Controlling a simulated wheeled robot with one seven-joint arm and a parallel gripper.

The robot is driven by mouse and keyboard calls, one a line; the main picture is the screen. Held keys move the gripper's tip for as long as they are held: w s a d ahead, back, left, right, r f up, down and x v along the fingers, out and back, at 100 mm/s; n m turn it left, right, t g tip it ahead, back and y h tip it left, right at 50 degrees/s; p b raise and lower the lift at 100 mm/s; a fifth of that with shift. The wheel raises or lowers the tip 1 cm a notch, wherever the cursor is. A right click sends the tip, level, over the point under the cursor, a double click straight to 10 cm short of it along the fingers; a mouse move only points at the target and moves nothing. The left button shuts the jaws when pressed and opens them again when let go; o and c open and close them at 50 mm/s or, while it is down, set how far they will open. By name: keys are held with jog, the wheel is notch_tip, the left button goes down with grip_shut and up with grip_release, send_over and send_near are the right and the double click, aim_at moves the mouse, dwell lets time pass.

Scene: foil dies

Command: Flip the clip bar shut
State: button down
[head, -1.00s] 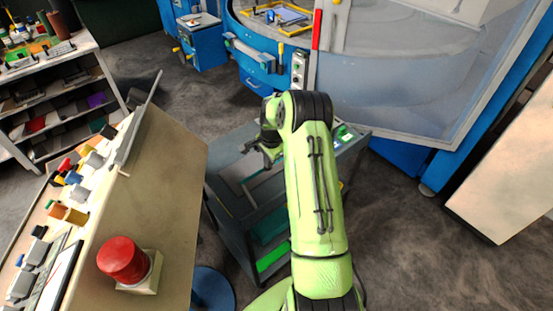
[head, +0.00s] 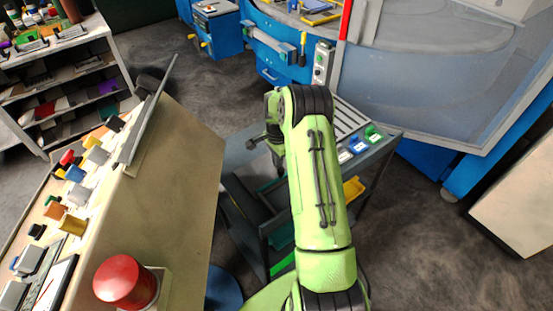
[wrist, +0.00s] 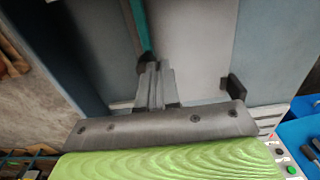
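I cannot single out the clip bar with certainty in either view. My gripper (wrist: 156,75) shows in the wrist view with its two grey fingers side by side, together, with nothing visible between them. A thin teal strip (wrist: 143,28) lies just beyond the fingertips; I cannot tell whether they touch it. A small black upright piece (wrist: 235,88) stands on the pale surface to the right of the fingers. In the head view, my gripper (head: 277,164) hangs over the left side of a dark grey cart (head: 243,206), partly hidden by my arm.
The cart's right end carries slotted bars and small blue and green blocks (head: 373,133); a yellow bin (head: 353,188) sits below. A beige console with a red button (head: 124,281) stands close at left. A blue machine (head: 275,70) is behind. Dark floor is open at right.

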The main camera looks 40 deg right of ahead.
jog(key=shift+s+a+f, duration=0.1)
jog(key=shift+f, duration=0.15)
dwell(0.3)
notch_tip(320, 180, up, 16)
dwell(0.4)
dwell(0.4)
